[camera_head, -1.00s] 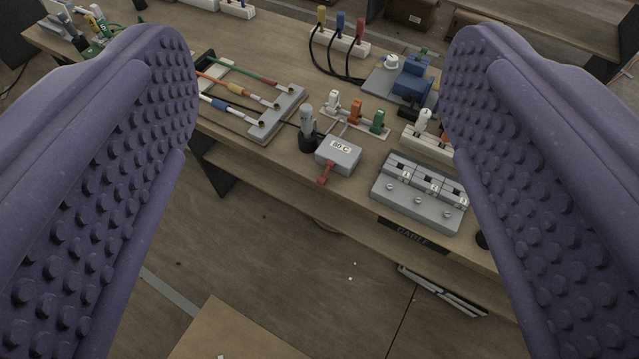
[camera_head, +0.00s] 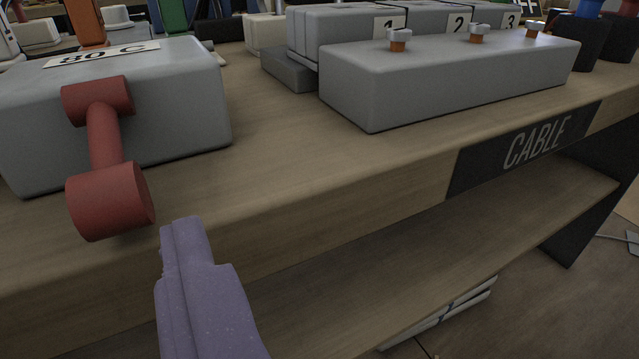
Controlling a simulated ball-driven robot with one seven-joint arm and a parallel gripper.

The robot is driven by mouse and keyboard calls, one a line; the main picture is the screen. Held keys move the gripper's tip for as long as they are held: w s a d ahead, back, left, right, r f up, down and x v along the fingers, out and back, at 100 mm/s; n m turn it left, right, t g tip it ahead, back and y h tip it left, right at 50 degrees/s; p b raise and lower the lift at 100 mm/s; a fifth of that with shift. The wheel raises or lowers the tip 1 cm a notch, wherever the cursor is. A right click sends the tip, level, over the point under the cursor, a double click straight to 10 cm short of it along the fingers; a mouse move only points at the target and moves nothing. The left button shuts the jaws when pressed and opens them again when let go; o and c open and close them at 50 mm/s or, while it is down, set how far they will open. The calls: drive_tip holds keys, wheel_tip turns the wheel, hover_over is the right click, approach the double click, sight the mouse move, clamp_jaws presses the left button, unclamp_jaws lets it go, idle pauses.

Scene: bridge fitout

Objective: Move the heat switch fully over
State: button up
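The heat switch is a grey box (camera_head: 170,125) labelled "80 C", at the left of the table. A red lever (camera_head: 104,145) on its front face slopes down toward me and ends in a thick red cylindrical knob (camera_head: 112,202) over the table's front edge. My gripper (camera_head: 188,228) shows as a narrow purple shape, its tip just below and right of the knob, apparently apart from it. I cannot tell whether this is one finger or two overlapping. Nothing shows held.
A grey block (camera_head: 450,80) with several orange-and-grey screws and numbered units 1, 2, 3 stands to the right. A "CABLE" plate (camera_head: 525,148) is on the table edge (camera_head: 330,212). A lower shelf (camera_head: 430,265) runs underneath. Orange and green upright parts stand behind the box.

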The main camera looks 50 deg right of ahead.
sight(112, 213)
drive_tip(key=shift+s+d+f+t, duration=0.15)
drive_tip(key=shift+s+d+t, duration=0.25)
drive_tip(key=shift+d, duration=0.2)
drive_tip(key=shift+w+d+n, duration=0.15)
drive_tip(key=shift+d+n, duration=0.15)
drive_tip(key=b+x, duration=0.2)
drive_tip(key=x, duration=0.5)
drive_tip(key=shift+w+d, duration=0.1)
drive_tip(key=shift+w, duration=0.15)
drive_tip(key=c, duration=1)
drive_tip(key=shift+c, duration=0.2)
